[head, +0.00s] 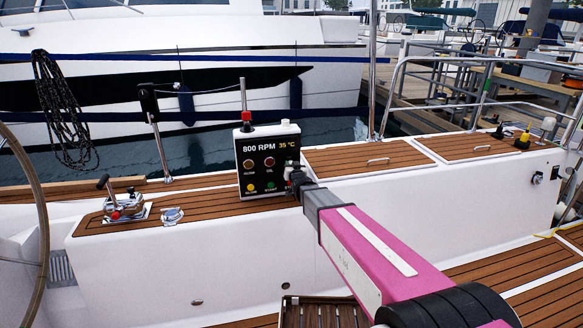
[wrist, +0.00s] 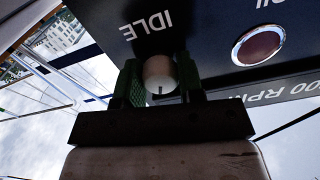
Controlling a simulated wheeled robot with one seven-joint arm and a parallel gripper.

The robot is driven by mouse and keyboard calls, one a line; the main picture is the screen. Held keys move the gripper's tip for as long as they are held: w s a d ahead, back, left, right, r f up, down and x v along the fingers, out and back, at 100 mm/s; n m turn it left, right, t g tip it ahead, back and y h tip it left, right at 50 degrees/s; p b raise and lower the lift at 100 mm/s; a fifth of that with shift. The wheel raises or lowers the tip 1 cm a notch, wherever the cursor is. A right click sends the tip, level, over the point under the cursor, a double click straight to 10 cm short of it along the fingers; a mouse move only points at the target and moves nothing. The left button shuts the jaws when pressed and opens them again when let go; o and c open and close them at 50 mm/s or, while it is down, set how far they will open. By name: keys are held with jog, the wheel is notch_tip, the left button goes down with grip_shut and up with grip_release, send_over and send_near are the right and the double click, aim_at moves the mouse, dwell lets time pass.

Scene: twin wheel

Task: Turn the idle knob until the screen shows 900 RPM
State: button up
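The black control panel (head: 242,176) stands upright on the teak-topped cockpit side. Its screen line (head: 261,148) reads 800 RPM and 35 °C. My gripper (head: 294,174) reaches the panel's right side from the front right and hides the idle knob in the head view. In the wrist view, the pale round idle knob (wrist: 159,72) sits beside the word IDLE, which appears upside down. A short dark mark shows on its face. The green fingers of my gripper (wrist: 160,82) stand on both sides of the knob and appear to touch it.
Round lamps and coloured buttons, one yellow (head: 250,187) and one green, are on the panel. A throttle lever unit (head: 122,205) and steering wheel (head: 35,190) are at left. Teak hatches (head: 370,157) lie to the right.

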jog(key=shift+m, duration=0.3)
jog(key=m, duration=1.4)
jog(key=shift+r, duration=0.1)
jog(key=m, duration=0.5)
dwell(0.5)
jog(key=o, duration=0.9)
jog(key=shift+s, duration=0.1)
